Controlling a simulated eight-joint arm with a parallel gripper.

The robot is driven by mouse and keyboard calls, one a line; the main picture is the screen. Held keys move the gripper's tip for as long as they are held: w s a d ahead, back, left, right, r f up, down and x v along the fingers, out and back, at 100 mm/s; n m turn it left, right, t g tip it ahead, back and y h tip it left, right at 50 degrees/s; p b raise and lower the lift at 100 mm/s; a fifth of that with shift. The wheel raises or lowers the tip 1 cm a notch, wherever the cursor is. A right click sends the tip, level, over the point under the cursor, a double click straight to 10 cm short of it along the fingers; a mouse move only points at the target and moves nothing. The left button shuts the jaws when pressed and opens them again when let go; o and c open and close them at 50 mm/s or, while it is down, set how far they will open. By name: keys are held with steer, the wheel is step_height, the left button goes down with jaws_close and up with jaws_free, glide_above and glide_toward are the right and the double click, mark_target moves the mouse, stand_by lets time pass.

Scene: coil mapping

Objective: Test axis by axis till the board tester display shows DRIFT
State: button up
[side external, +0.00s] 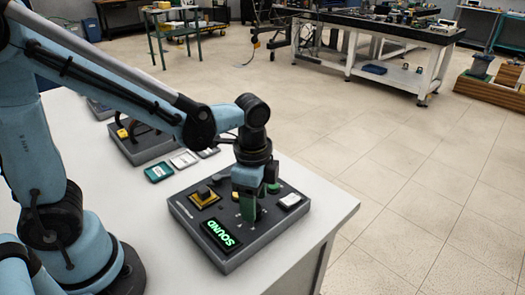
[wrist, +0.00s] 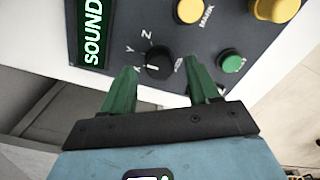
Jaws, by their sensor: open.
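The board tester (side external: 190,225) is a dark grey box near the front edge of the white table. Its display (side external: 221,235) is lit green and reads SOUND; it also shows in the wrist view (wrist: 92,32). A black rotary knob (wrist: 159,62) with axis letters, Y and Z legible, sits beside the display. My gripper (wrist: 163,78) has green fingers, open, one on each side of the knob and slightly short of it in the wrist view. In the side view my gripper (side external: 248,208) hangs low over the tester and hides the knob. I cannot tell whether the fingers touch it.
A yellow knob marked MARK (wrist: 190,10), another yellow knob (wrist: 275,8) and a green button (wrist: 231,63) are on the panel. A yellow-based black switch (side external: 204,196) is at its left. Cards, including a teal one (side external: 159,172), and another device (side external: 140,145) lie behind.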

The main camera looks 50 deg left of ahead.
steer(key=shift+f, duration=0.75)
steer(key=shift+c, duration=0.3)
steer(key=c, duration=1)
